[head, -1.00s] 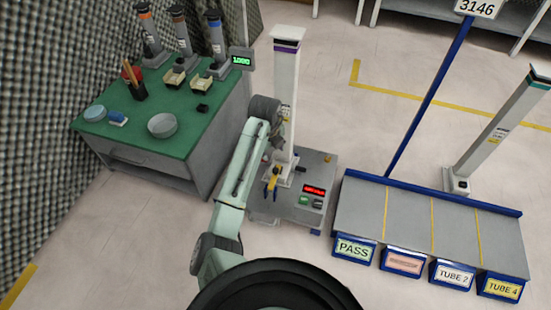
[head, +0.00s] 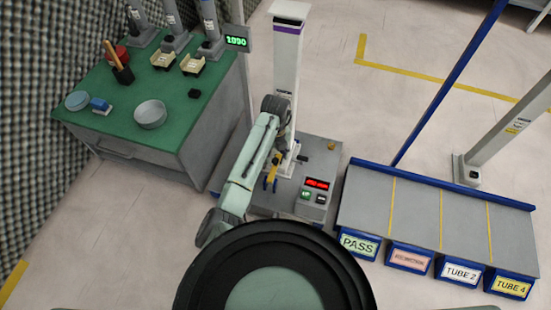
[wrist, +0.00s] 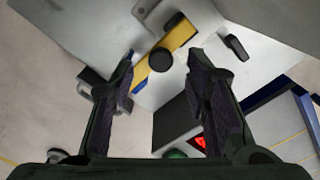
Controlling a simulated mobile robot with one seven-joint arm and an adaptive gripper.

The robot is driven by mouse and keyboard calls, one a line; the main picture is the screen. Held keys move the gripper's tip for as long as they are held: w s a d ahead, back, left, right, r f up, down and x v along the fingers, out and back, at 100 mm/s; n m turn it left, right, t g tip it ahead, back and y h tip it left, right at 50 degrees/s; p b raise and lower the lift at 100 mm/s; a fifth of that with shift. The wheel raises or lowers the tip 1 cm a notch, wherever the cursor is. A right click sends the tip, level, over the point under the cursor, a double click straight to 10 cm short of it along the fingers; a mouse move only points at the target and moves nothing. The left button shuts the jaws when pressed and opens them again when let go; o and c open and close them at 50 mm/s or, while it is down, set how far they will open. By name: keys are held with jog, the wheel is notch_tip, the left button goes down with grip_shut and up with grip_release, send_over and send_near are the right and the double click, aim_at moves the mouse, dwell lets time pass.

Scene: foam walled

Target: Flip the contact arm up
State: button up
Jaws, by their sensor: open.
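The contact arm appears to be the yellow lever with a blue end (head: 272,172) on the grey test station (head: 318,165), at the foot of a white column (head: 287,75). In the wrist view the yellow arm (wrist: 180,35) has a dark round knob (wrist: 160,60) and lies slantwise between and beyond my fingertips. My gripper (wrist: 165,75) is open and empty, with one finger on each side of the arm's blue end. I cannot tell whether a finger touches it.
A red display (head: 317,184) and green button (head: 306,195) sit at the station's front right. A black lever (wrist: 237,47) is right of the yellow arm. The green table (head: 130,105) stands left, and a sorting bench (head: 415,215) with labelled bins stands right.

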aim_at(274, 167)
jog(key=shift+f, duration=1.35)
jog(key=shift+c, duration=0.4)
grip_shut()
